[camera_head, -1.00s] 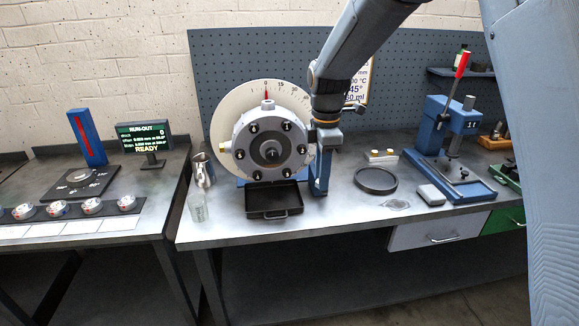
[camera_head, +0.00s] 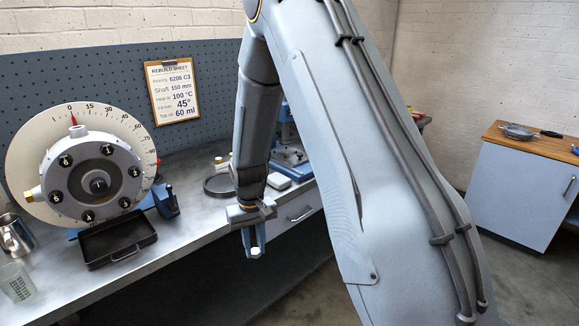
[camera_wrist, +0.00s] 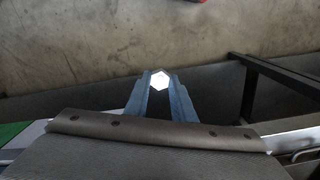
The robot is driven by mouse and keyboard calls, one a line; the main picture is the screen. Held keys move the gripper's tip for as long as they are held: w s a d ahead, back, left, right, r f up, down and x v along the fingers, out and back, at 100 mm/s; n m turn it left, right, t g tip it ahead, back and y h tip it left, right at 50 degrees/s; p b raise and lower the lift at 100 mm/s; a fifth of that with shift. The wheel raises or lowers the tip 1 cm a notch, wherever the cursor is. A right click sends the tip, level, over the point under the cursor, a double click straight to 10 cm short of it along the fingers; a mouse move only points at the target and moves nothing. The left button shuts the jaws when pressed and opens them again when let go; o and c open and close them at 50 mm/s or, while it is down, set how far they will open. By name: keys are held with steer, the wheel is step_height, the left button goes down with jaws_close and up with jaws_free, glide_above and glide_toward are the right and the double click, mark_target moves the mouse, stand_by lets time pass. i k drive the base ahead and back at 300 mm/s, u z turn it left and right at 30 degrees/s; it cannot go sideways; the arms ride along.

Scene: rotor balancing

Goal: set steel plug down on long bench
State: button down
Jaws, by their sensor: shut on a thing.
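My gripper (camera_head: 254,252) hangs down in front of the bench's front edge, with its jaws shut on the steel plug (camera_head: 256,253). In the wrist view the plug (camera_wrist: 159,80) is a bright hexagon pinched between the two blue fingertips (camera_wrist: 160,86), with floor behind it. The long bench (camera_head: 190,245) has a grey metal top that runs behind and to the left of my gripper. The plug is in the air, apart from the bench.
On the bench stand a rotor with a dial (camera_head: 100,180), a black tray (camera_head: 117,241), a metal jug (camera_head: 14,236), a glass beaker (camera_head: 17,282) and a dark round dish (camera_head: 220,185). A white cabinet (camera_head: 520,195) stands far right.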

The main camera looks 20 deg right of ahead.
mark_target(210, 218)
steer(key=k, duration=0.35)
steer(key=z, duration=1.45)
steer(key=i, duration=1.3)
steer(key=u, duration=2.15)
